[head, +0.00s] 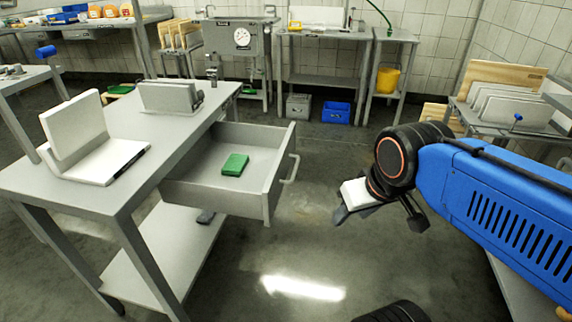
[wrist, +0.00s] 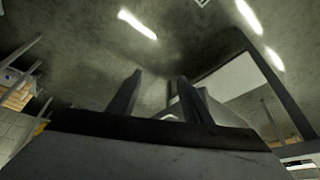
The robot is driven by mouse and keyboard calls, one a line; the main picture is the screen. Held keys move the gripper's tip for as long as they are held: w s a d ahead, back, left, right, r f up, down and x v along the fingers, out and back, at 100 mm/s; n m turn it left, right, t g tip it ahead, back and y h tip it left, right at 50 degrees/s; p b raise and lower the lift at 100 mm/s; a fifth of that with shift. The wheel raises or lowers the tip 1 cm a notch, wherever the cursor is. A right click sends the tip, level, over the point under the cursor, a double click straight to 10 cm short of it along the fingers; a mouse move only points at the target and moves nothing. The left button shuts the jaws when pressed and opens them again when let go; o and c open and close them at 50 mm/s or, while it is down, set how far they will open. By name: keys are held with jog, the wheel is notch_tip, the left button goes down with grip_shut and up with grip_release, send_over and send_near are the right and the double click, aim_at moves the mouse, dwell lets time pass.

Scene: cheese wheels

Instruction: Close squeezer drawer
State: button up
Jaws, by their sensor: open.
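The drawer (head: 222,206) is pulled out from the grey metal table (head: 62,180), on its right side in the head view. A green block-like item (head: 235,164) lies inside it. The drawer's bar handle (head: 290,168) is on its front panel, facing right. My gripper (head: 382,216) is to the right of the handle, apart from it, with its fingers spread and nothing seen between them. In the wrist view the two dark fingers (wrist: 155,98) stand apart.
A white folded-open device (head: 90,145) and a grey holder (head: 170,96) stand on the table. Open floor (head: 325,235) lies between drawer and arm. Racks with boards (head: 510,105) stand at right. Grey and blue crates (head: 335,112) sit at the back.

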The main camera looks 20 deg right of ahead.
jog(key=w, duration=0.1)
jog(key=w+r, duration=0.1)
jog(key=w, duration=0.1)
jog(key=shift+a, duration=0.2)
jog(key=c, duration=1)
jog(key=w+r+m+y, duration=0.2)
jog(key=w+r, duration=0.1)
jog(key=w, duration=1)
jog(key=shift+d, duration=0.4)
jog(key=w+d+m+t, duration=0.1)
jog(key=w+d, duration=0.3)
jog(key=w, duration=0.5)
jog(key=w+d+m+t, duration=0.15)
jog(key=w+d, duration=0.25)
jog(key=w, duration=0.5)
jog(key=w+a+f, duration=0.5)
jog(key=w+f, duration=0.2)
jog(key=f, duration=0.1)
jog(key=shift+w+a+y, duration=0.2)
jog(key=shift+a+y, duration=0.1)
